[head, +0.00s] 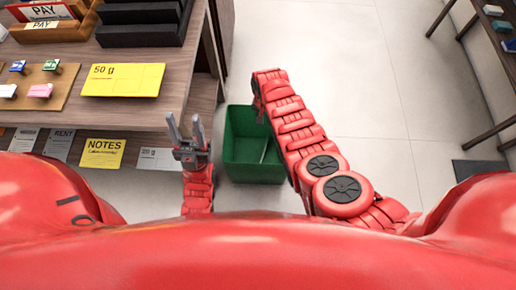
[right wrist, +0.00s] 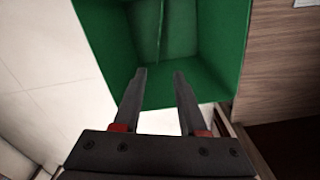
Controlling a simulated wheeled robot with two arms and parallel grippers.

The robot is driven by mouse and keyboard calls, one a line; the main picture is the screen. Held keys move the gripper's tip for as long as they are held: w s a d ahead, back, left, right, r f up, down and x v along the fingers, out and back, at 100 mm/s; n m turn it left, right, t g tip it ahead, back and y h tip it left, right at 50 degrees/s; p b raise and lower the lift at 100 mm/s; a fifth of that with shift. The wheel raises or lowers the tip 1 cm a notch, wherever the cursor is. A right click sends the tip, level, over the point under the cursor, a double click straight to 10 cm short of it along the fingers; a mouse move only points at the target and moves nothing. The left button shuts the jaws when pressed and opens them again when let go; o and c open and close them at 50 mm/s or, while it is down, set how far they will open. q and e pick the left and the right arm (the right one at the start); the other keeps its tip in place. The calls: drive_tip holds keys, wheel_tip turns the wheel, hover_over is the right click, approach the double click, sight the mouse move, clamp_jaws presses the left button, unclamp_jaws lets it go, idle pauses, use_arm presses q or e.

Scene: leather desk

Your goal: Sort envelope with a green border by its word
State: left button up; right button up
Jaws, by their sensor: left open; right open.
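No envelope with a green border can be made out in either view. A green bin (head: 240,172) stands on the floor beside the desk. A thin pale edge shows inside it, too unclear to name. The bin (right wrist: 115,50) also fills the top of the right wrist view. My right gripper (right wrist: 160,72) is open and empty, its fingertips over the bin's near side; in the head view its fingers are mostly hidden at the end of the right arm. My left gripper (head: 187,128) is open and empty, pointing up beside the desk's front edge, left of the bin.
The wooden desk (head: 185,70) at left holds a red-fronted PAY holder (head: 42,12), a black stepped tray (head: 135,38), a yellow 50 g card (head: 122,80) and a stamp board (head: 62,90). A NOTES card (head: 102,152) and other labels sit lower.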

wheel_tip(320, 180, up, 17)
drive_tip(key=p, duration=0.3)
drive_tip(key=shift+r, duration=0.2)
idle(0.5)
